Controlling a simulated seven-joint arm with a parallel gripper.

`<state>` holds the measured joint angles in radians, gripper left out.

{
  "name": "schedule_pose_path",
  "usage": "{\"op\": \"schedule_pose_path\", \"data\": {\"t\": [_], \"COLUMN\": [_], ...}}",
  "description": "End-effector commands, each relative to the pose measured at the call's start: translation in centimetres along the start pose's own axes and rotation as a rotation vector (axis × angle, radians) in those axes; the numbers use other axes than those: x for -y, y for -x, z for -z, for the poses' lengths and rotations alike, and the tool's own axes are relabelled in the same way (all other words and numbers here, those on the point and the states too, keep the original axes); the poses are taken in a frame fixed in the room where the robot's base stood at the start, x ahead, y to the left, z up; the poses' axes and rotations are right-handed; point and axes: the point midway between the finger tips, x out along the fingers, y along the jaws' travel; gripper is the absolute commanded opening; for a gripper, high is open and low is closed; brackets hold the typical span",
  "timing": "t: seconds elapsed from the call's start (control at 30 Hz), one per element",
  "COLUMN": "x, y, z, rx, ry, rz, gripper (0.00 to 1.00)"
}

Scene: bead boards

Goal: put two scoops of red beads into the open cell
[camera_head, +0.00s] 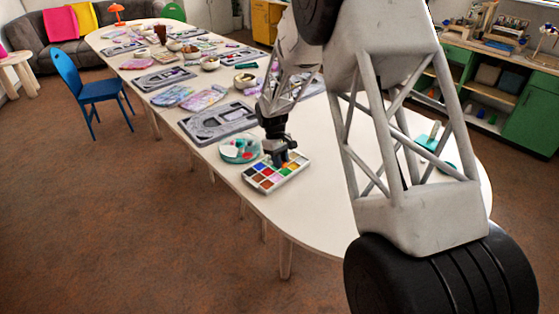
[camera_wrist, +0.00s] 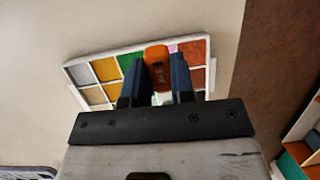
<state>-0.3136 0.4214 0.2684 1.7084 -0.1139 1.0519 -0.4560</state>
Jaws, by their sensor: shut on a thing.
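The bead tray (camera_head: 249,182) is a white box of coloured cells near the table's front left edge; it fills the upper middle of the wrist view (camera_wrist: 67,72). Grey, yellow, green, pink, orange and brownish-red cells show in the wrist view. A pale, empty-looking cell shows partly between my fingers; which cell holds the red beads is not certain. My gripper (camera_head: 284,160) is above the tray, with dark fingers shut on an orange scoop (camera_wrist: 156,56). The scoop's bowl and any beads in it are hidden.
A teal item (camera_head: 428,143) lies at the right. The front of the table is clear.

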Motion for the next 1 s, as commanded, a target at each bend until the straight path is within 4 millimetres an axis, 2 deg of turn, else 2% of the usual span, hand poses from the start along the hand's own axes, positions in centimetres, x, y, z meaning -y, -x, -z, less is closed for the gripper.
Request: {"op": "schedule_pose_path", "data": {"t": [0.43,1.0], "x": [0.0,-0.1], "y": [-0.5,-2.1], "z": [0.7,2.8], "rx": [0.053,0.264], "ry": [-0.003,-0.017], "rz": [0.001,0.001], "gripper": [0.02,0.02]}}
